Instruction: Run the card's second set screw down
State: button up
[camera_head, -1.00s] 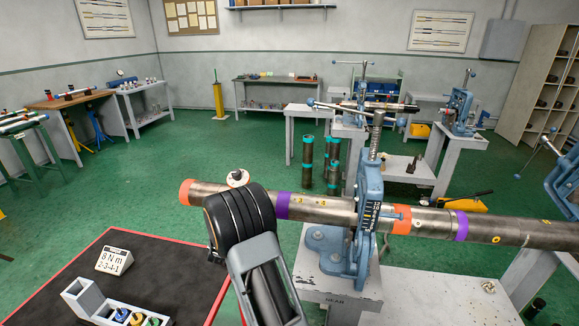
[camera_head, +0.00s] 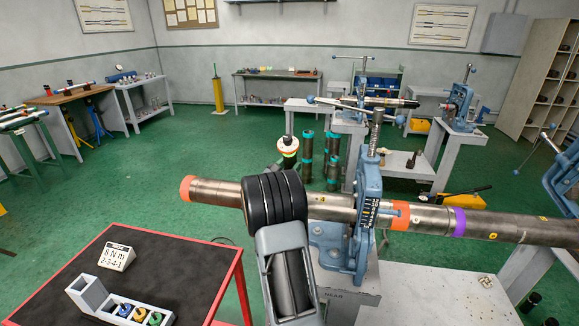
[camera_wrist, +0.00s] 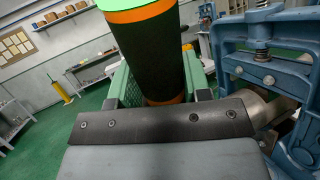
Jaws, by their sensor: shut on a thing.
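A pipe (camera_head: 215,192) runs across the view, held in a blue vise (camera_head: 368,195). It has orange and purple bands and small yellow marks. My gripper (camera_head: 284,168) is over the pipe, left of the vise. In the wrist view the driver (camera_wrist: 150,55) is dark between orange bands, with a green end. The driver's lower end and any screw under it are hidden. The white card (camera_head: 116,257) reads "8 N m" and "2-3-4-1".
A black-topped table with a red rim (camera_head: 229,275) stands at the front left. On it a grey rack (camera_head: 88,297) holds several parts with coloured rings. The vise stands close right of my gripper, also in the wrist view (camera_wrist: 275,65).

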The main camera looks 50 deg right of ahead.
jog(key=shift+a+b, duration=0.2)
jog(key=shift+b, duration=0.25)
jog(key=shift+f+b, duration=0.1)
jog(key=shift+b, duration=0.2)
jog(key=shift+w+d+f+b, duration=0.15)
jog(key=shift+d+f+b, duration=0.1)
jog(key=shift+f+b, duration=0.35)
jog(key=shift+w+d+f+b, duration=0.2)
jog(key=shift+d+f+b, duration=0.1)
jog(key=shift+f+b, duration=0.3)
jog(key=shift+w+d+f+b, duration=0.15)
jog(key=shift+d+f+b, duration=0.1)
jog(key=shift+f+b, duration=0.35)
jog(key=shift+w+d+f+b, duration=0.1)
jog(key=shift+d+f+b, duration=0.15)
jog(key=shift+f+b, duration=0.85)
dwell(1.5)
jog(key=shift+r, duration=0.35)
jog(key=shift+s+a+r+p, duration=0.15)
jog(key=shift+a+r+p, duration=0.15)
jog(key=shift+r, duration=0.4)
jog(key=shift+s+a+r+p, duration=0.1)
jog(key=shift+a+r+p, duration=0.15)
jog(key=shift+r, duration=0.45)
jog(key=shift+s+a+r+p, duration=0.15)
jog(key=shift+r+p, duration=0.05)
jog(key=shift+r, duration=0.25)
jog(key=shift+s+a+r+p, duration=0.1)
jog(key=shift+a+r+p, duration=0.1)
jog(key=shift+r, duration=0.2)
